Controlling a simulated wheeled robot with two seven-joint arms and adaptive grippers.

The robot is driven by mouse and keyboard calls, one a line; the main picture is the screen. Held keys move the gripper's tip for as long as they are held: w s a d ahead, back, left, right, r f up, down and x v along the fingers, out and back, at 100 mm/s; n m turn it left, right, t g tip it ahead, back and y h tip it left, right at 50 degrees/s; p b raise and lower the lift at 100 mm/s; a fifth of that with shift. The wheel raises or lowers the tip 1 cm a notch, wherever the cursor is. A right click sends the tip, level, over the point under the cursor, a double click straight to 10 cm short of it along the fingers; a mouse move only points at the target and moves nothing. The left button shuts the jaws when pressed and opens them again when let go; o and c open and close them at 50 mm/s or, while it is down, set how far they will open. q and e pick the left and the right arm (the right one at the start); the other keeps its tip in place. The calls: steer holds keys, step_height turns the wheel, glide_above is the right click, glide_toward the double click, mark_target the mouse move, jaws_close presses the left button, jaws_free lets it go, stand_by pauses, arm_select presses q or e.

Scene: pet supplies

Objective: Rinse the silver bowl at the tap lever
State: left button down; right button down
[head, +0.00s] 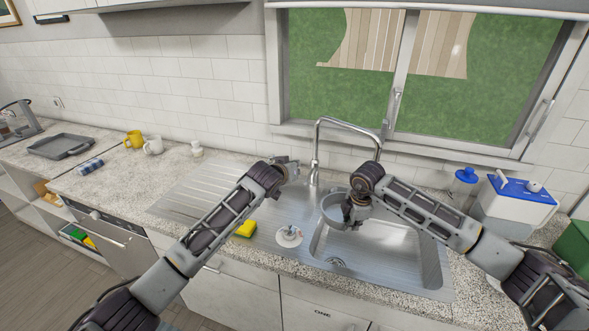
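The silver bowl (332,209) is at the left part of the sink basin, below the end of the tap spout, and looks tilted. My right gripper (350,213) is shut on its right side; part of the bowl is hidden behind the gripper. The chrome tap (315,165) stands behind the sink with its spout arching to the right. My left gripper (291,167) is just left of the tap's base; its fingers are small here, and I cannot tell whether they are open or touch anything. I cannot make out the tap lever clearly. No running water is clearly visible.
A yellow sponge (245,229) and a white round item (289,236) lie left of the sink basin (385,250). A blue-lidded jar (464,184) and a blue-and-white container (515,202) stand right. Yellow and white mugs, and a grey tray (62,145), sit far left.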

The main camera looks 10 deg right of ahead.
steer(key=shift+s+a, duration=0.2)
steer(key=shift+a, duration=0.45)
steer(key=shift+s+a, duration=0.15)
steer(key=shift+a, duration=0.45)
steer(key=shift+r, duration=0.1)
stand_by(0.9)
steer(key=a+r, duration=0.1)
steer(key=s+a+r+p, duration=0.1)
steer(key=a, duration=0.1)
steer(key=a+r+p, duration=0.1)
steer(key=r, duration=0.1)
steer(key=shift+s+a, duration=0.25)
steer(key=shift+a, duration=0.15)
stand_by(0.3)
stand_by(0.8)
